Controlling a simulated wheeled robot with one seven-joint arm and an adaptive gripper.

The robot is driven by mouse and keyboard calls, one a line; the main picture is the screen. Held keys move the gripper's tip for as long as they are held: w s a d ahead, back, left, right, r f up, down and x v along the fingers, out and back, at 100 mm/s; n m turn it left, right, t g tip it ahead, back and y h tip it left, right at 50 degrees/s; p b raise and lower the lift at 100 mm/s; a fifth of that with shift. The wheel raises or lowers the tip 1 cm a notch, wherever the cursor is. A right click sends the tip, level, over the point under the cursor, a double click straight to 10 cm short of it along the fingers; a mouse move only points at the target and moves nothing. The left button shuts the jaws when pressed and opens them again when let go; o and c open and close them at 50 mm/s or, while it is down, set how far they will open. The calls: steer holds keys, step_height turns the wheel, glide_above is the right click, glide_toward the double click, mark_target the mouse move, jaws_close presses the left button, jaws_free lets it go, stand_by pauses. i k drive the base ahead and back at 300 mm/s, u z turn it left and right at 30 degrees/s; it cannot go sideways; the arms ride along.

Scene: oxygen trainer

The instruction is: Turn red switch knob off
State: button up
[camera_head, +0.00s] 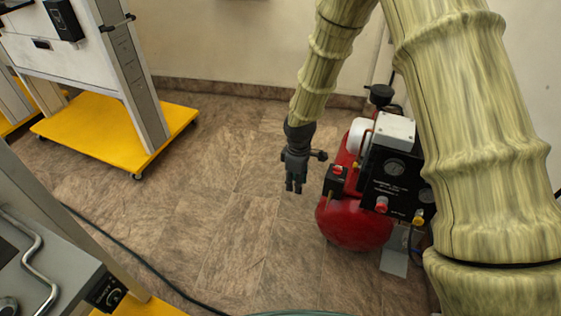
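A compressor with a red tank (352,224) stands on the floor right of centre. A small red knob (381,204) sits low on its black front panel (385,180). Another small red part (338,170) sits on top of a black box (336,182) at the panel's left. I cannot tell which is the switch knob, nor its setting. My gripper (294,190) points down in the air, left of the black box and apart from both red parts in the picture. Its fingers look close together and small, with nothing seen between them.
A gauge (396,167) and a yellow knob (418,219) are on the panel. My arm covers the right side. A wheeled rack with a yellow base (95,135) stands at upper left, a grey bench (45,265) at lower left. A dark hose (135,255) crosses the floor.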

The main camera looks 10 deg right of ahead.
mark_target(337, 171)
steer(key=u, duration=0.9)
steer(key=k, duration=1.35)
steer(key=z, duration=0.95)
steer(key=i, duration=1.65)
